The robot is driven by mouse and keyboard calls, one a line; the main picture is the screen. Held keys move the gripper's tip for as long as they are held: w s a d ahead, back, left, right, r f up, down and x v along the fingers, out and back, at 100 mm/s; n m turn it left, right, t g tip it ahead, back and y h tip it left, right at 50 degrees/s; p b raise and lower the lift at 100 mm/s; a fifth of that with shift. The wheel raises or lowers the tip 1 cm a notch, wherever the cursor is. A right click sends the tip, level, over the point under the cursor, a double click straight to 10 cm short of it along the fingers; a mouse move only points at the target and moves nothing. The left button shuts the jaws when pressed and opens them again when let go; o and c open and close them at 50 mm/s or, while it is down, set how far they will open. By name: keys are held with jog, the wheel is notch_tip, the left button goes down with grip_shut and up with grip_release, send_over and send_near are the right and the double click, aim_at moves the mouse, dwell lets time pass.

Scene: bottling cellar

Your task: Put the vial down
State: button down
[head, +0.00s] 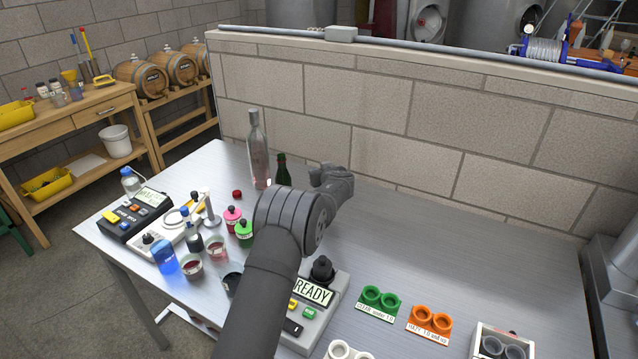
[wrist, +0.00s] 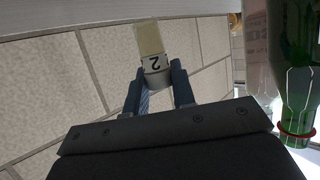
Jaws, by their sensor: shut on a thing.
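My gripper (wrist: 157,82) is shut on a vial (wrist: 150,40) in the wrist view. The vial holds pale yellowish liquid and has a white band marked "2" near the fingertips. The wall fills the view behind it. In the head view my arm hides the gripper's fingers and the vial. A green two-hole holder (head: 379,301) and an orange two-hole holder (head: 429,321) with printed labels stand on the table, both empty. A meter (head: 318,310) with a dark capped top reads "READY" beside my arm.
A clear bottle (head: 257,155) and a green bottle (head: 283,172) stand near the wall; the green one (wrist: 296,70) is close at right in the wrist view. Jars and instruments crowd the table's left. A white two-hole holder (head: 346,352) and white box (head: 497,346) are in front. The back right is clear.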

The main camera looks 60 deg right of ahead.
jog(key=shift+w+d+f, duration=0.1)
jog(key=shift+w+f, duration=0.3)
jog(key=shift+f, duration=1.8)
jog(key=shift+f, duration=0.1)
jog(key=shift+f, duration=0.1)
jog(key=c, duration=1.2)
grip_release()
